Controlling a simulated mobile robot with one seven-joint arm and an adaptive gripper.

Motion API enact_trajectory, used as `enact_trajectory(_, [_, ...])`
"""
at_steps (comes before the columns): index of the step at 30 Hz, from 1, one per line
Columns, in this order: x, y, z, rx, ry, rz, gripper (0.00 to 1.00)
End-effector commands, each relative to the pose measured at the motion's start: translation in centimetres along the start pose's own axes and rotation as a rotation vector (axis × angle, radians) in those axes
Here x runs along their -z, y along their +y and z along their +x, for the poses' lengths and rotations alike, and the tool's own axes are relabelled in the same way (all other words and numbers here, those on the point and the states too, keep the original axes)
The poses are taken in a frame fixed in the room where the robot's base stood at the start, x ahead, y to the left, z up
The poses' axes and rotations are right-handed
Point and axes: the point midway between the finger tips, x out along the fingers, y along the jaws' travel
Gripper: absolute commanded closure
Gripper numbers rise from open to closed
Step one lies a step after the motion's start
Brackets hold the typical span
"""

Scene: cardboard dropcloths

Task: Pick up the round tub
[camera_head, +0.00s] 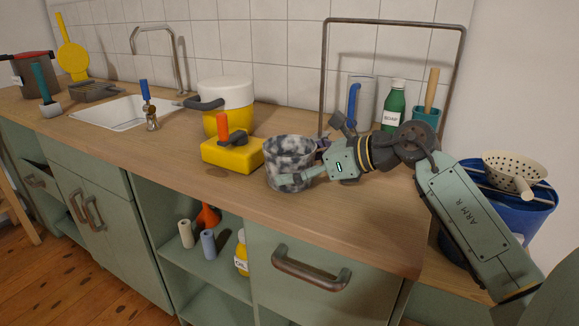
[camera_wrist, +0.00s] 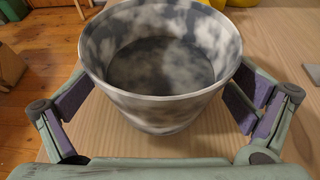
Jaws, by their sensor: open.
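The round tub (camera_head: 288,168) is mottled grey and white. It stands upright on the wooden counter near its front edge. In the wrist view the tub (camera_wrist: 160,112) is seen from above, and its inside looks empty. My gripper (camera_head: 300,172) is at the tub, reaching in from the right. In the wrist view my gripper (camera_wrist: 160,100) is open, with one finger on each side of the tub. The right finger is close to the wall, partly hidden behind it; I cannot tell whether it touches.
A metal frame (camera_head: 324,75), green bottle (camera_head: 394,106) and teal cup (camera_head: 425,117) stand behind my arm. Counter (camera_head: 350,225) in front is clear.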

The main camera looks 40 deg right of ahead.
Motion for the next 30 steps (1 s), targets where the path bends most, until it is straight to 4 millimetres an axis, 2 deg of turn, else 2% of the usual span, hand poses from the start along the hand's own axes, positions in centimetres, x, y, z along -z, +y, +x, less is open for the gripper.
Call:
enact_trajectory(4, [0.0,0.0,1.5,-0.001,0.0,0.001,0.0])
enact_trajectory(12, [0.1,0.0,1.8,0.001,-0.001,0.001,0.01])
enact_trajectory(30, [0.1,0.0,1.8,0.0,-0.001,0.001,0.41])
